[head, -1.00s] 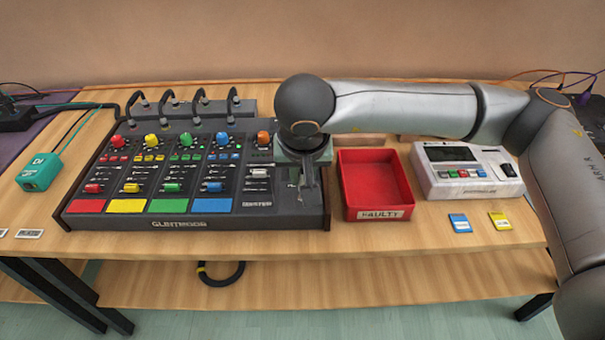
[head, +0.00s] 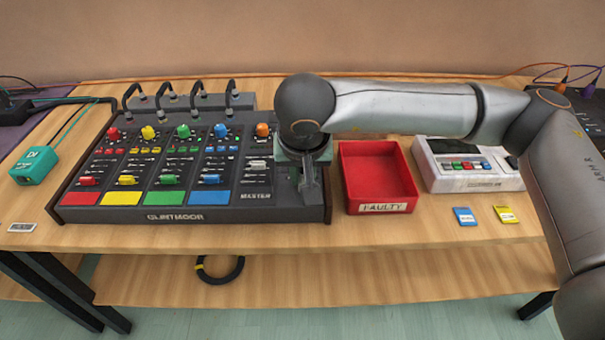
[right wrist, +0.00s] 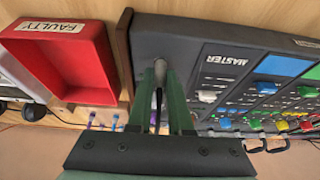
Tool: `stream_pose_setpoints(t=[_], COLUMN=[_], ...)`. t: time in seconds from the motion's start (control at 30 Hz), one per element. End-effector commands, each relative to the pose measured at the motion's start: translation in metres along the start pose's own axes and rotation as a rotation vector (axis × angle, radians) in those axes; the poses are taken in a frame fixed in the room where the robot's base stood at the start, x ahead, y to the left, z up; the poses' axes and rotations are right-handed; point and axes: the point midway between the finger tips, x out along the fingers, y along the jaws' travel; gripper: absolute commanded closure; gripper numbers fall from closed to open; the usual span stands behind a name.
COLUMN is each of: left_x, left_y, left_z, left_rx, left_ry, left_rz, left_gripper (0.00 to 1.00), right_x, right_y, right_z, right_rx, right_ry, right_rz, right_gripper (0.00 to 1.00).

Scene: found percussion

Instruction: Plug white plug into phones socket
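The black mixer (head: 180,216) lies on the table, with coloured knobs, faders and a MASTER section at its right. My right gripper (head: 309,198) points down at the mixer's right end, beside the MASTER section. In the right wrist view its green fingers (right wrist: 161,80) are closed around a small pale plug (right wrist: 160,68), with a dark cable running back between them. The plug's tip is at or just above the mixer's top; contact cannot be told. The phones socket is not visible; the gripper covers that part of the panel. My left gripper is not in view.
A red FAULTY tray (head: 347,190) stands just right of the mixer. A white device (head: 470,182) and blue (head: 465,216) and yellow (head: 506,215) cards lie farther right. A teal box (head: 35,165) is at the left. Several cables arch behind the mixer.

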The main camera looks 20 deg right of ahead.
Motion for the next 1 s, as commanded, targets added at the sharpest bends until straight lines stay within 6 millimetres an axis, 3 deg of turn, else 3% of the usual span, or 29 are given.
stream_pose_setpoints(t=[0.03, 0.3, 0.67, 0.77, 1.0], left_x=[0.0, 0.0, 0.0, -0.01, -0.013], left_y=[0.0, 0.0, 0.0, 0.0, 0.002], left_z=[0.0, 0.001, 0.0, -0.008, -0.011], left_rx=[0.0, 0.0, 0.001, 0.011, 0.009], left_ry=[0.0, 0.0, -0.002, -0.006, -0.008], left_rz=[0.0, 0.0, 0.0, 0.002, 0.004], left_gripper=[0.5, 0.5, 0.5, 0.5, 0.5], right_x=[0.001, 0.001, 0.001, 0.001, -0.059], right_y=[0.0, 0.0, 0.0, 0.0, -0.001], right_z=[0.001, 0.001, 0.001, 0.001, -0.001], right_rx=[-0.001, -0.001, -0.001, -0.001, -0.002], right_ry=[-0.003, -0.002, -0.002, -0.002, 0.003], right_rz=[0.001, 0.001, 0.001, 0.001, -0.003], right_gripper=[0.77, 0.47, 0.47, 0.47, 0.47])
